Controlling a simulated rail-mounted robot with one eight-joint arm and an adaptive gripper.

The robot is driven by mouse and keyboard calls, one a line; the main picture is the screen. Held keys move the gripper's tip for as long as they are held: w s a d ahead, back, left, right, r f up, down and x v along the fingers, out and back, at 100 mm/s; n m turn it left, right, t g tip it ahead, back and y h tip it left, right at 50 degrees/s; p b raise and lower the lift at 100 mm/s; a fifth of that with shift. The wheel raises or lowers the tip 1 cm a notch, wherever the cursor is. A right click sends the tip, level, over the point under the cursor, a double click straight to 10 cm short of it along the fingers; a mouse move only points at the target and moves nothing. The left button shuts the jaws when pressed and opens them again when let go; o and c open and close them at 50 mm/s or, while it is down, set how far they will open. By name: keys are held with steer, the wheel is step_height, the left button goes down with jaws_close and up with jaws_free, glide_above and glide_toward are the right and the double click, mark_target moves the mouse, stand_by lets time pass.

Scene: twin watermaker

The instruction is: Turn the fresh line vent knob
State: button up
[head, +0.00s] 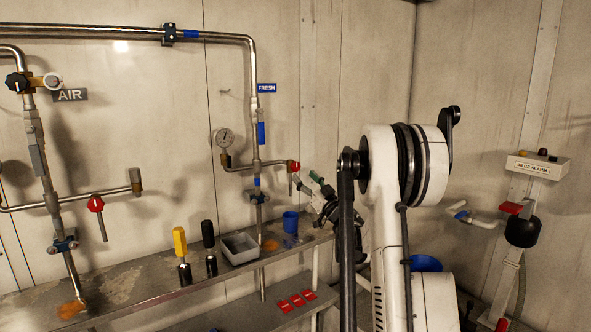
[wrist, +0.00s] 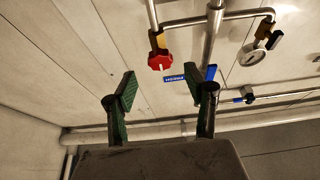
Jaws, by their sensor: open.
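The fresh line vent knob (head: 293,166) is red and sits at the end of a short side branch of the pipe under the blue FRESH label (head: 266,88). In the wrist view the red knob (wrist: 160,61) shows beyond the fingertips, between them and a little left of centre, near the blue label (wrist: 174,78). My gripper (head: 309,181) is just right of and below the knob in the head view. Its green-padded fingers (wrist: 166,90) are spread apart with nothing between them. I see clear space between the fingers and the knob in the wrist view.
A pressure gauge (head: 224,138) stands on the branch left of the fresh pipe. Below, the shelf (head: 130,290) holds a grey tray (head: 240,249), a blue cup (head: 290,222), and yellow- and black-handled tools (head: 181,255). Another red knob (head: 96,203) is on the AIR line.

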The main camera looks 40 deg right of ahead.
mark_target(297, 168)
steer(key=x, duration=0.7)
steer(key=shift+b, duration=0.3)
steer(key=shift+c, duration=0.3)
jaws_close()
steer(key=shift+n, duration=0.4)
steer(key=shift+n+g+y, duration=0.2)
steer(key=shift+n+y, duration=0.95)
steer(key=shift+n, duration=0.8)
steer(key=shift+n+g+y, duration=0.2)
steer(key=shift+n+y, duration=0.95)
steer(key=shift+n, duration=0.8)
steer(key=shift+o, duration=0.3)
jaws_free()
